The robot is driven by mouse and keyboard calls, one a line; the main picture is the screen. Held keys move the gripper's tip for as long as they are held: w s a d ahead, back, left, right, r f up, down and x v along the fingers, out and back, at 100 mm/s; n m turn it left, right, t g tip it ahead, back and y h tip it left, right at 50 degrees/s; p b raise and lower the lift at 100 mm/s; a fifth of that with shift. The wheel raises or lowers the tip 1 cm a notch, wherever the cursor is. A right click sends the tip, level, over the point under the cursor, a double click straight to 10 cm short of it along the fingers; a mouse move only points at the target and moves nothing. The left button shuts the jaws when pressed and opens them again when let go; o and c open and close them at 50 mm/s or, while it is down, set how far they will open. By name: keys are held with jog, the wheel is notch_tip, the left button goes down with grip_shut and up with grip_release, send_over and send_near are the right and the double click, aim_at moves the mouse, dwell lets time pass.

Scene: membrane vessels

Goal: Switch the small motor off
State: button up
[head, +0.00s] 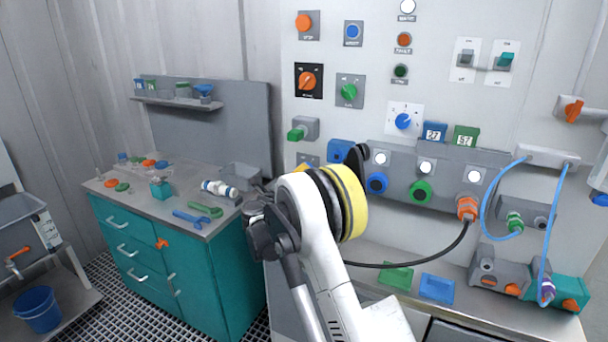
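The grey wall panel (430,27) carries several switches, and I cannot read which one belongs to the small motor. An orange rotary knob (308,81) sits on a black plate, with a green knob (349,91) beside it and a blue knob (403,121) on a white plate. Two rocker switches, one grey (466,60) and one green (505,62), sit at the upper right. Motor-like grey and teal units (566,292) stand at the lower right. My dark gripper (262,222) is left of my white arm, apart from the panel; its fingers are not clear.
A teal cabinet (215,290) with loose tools on top stands at the left. A black cable (425,262) and blue hoses (484,205) hang before the panel at the right. Green (396,276) and blue (437,288) trays lie on the bench. My arm hides part of the panel.

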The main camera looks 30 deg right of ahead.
jog(key=b+x, duration=0.1)
jog(key=x, duration=0.4)
jog(key=shift+w+d, duration=0.2)
jog(key=shift+w, duration=0.05)
jog(key=shift+r, duration=0.1)
jog(key=c, duration=1.2)
